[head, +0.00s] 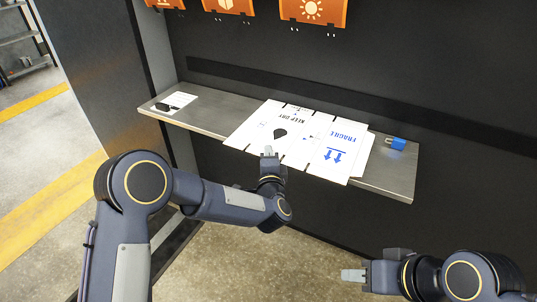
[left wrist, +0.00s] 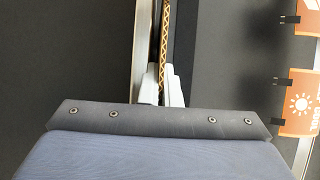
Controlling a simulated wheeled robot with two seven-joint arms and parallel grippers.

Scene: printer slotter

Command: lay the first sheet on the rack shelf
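A flat white cardboard sheet (head: 311,131) with slots, printed "KEEP DRY" and "FRAGILE", lies on a long grey shelf (head: 214,108). Its front edge sticks out past the shelf front. Another plain white edge (head: 363,155) shows under its right side. My left gripper (head: 268,153) is at the sheet's front edge. In the left wrist view its fingers (left wrist: 163,88) sit close on both sides of a corrugated cardboard edge (left wrist: 165,45) and look shut on it. My right gripper (head: 352,275) is in front of the shelf, away from the sheet; its finger gap is not clear.
A small white card with a black item (head: 171,105) lies at the shelf's left end. A blue object (head: 397,143) lies at its right end. Orange signs (head: 313,11) hang on the dark wall above. A grey rack (head: 22,38) stands far left, beyond open floor.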

